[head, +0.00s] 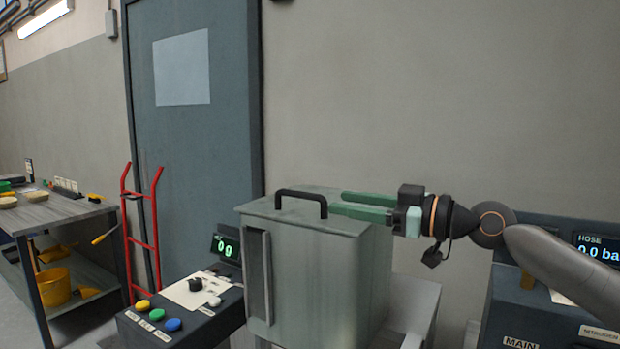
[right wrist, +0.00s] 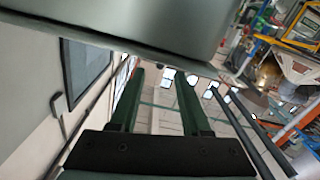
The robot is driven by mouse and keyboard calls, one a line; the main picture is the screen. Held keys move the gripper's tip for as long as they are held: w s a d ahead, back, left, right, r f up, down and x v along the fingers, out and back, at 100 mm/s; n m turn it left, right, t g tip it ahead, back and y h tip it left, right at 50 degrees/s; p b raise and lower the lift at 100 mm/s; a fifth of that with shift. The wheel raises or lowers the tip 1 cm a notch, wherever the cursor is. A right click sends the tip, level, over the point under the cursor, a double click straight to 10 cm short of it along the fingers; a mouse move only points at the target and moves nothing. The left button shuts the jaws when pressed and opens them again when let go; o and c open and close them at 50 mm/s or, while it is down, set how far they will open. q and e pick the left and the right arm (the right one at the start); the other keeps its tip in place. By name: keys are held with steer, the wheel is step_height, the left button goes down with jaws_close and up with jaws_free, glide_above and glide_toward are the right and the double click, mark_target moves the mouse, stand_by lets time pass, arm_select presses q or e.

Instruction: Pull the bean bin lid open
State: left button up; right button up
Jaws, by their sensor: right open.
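The bean bin (head: 330,270) is a grey-green metal box in the lower middle of the head view. Its lid (head: 258,208) lies flat and shut on top. A black bar handle (head: 301,193) stands up from the lid near its left part. My right gripper (head: 337,202) comes in from the right, level with the lid top. Its green fingers are apart and point left at the handle; I cannot tell whether they touch it. In the right wrist view the open fingers (right wrist: 160,78) have nothing visible between them, below a smooth grey surface. My left gripper is out of view.
A control box (head: 180,310) with coloured buttons and a "0 g" display (head: 226,247) stands left of the bin. A dark console (head: 535,310) is at the right. A red hand truck (head: 128,235) and a workbench (head: 50,212) are further left. The wall above is clear.

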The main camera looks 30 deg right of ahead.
mark_target(310, 196)
steer(key=p+x, duration=0.5)
steer(key=x, duration=0.2)
steer(key=shift+s+r, duration=0.1)
steer(key=shift+r, duration=0.1)
steer(key=shift+w+a+f, duration=0.2)
steer(key=shift+w+a, duration=0.15)
steer(key=shift+w, duration=0.2)
steer(key=shift+c, duration=0.3)
jaws_close()
stand_by(0.4)
